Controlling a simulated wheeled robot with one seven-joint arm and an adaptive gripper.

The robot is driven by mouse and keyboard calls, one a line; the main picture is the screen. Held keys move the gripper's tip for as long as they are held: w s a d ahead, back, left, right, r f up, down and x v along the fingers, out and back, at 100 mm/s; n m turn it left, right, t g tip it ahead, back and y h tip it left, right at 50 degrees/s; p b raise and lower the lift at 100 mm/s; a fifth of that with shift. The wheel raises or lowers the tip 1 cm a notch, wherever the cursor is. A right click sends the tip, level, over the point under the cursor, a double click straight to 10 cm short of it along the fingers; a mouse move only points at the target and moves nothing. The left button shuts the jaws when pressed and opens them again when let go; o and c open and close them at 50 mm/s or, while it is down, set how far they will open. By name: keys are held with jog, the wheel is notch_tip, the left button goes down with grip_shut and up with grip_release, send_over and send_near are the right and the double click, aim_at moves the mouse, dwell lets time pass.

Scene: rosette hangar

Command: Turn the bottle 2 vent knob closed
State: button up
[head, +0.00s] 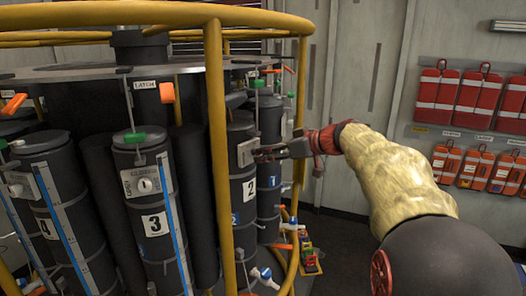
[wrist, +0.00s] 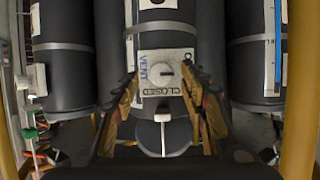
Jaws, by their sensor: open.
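Bottle 2 (head: 237,133) is a dark upright cylinder with a white "2" label, behind the yellow frame in the head view. Its pale vent plate (wrist: 150,91) fills the middle of the wrist view, with "VENT" at its left, "CLOSED" along the bottom and partly covered lettering at the right. The round white vent knob (wrist: 163,72) sits in the plate's middle. I cannot surely tell which mark it points to. My gripper (wrist: 162,77) is open, one finger on each side of the knob, apart from it in this view. In the head view my gripper (head: 268,153) is close to the plate.
A yellow post (head: 216,130) stands just left of bottle 2, and a yellow hoop runs overhead. Bottle 3 (head: 150,192) with its own vent plate is to the left. A white knob or lever (wrist: 162,118) sits below the plate. Red bags hang on the right wall.

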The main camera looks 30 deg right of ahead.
jog(key=shift+x, duration=0.9)
jog(key=shift+c, duration=1.3)
jog(key=c, duration=0.7)
grip_shut()
